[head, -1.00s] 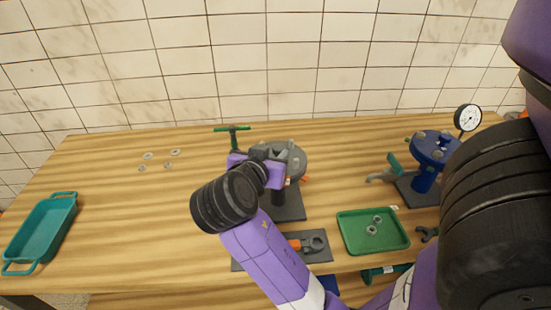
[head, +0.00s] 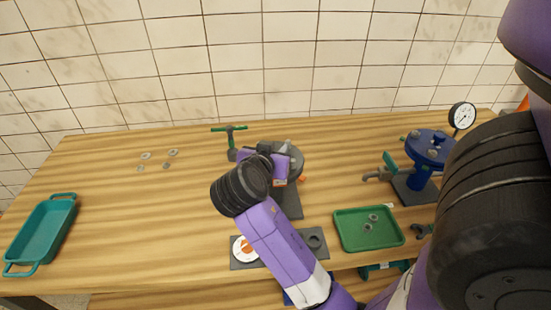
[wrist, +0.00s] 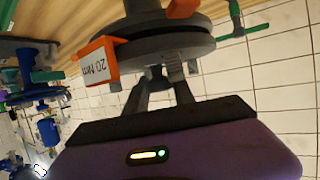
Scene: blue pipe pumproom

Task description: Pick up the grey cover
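The grey cover (head: 293,163) looks like a round grey disc on a stand with a dark base, near the middle of the bench in the head view. My wrist hides much of it. In the wrist view, the grey disc (wrist: 165,47) fills the top middle, with an orange tag reading 20 Nm at its left side. My gripper (wrist: 165,75) has its two fingers close to the disc's near face, on either side of a small grey part. I cannot tell whether the fingers touch it or are closed on it.
A green T-handled tool (head: 230,142) stands just left of the stand. A green tray (head: 368,240) with small rings and a blue flanged stand (head: 428,155) with a gauge are to the right. A teal tray (head: 42,232) lies far left.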

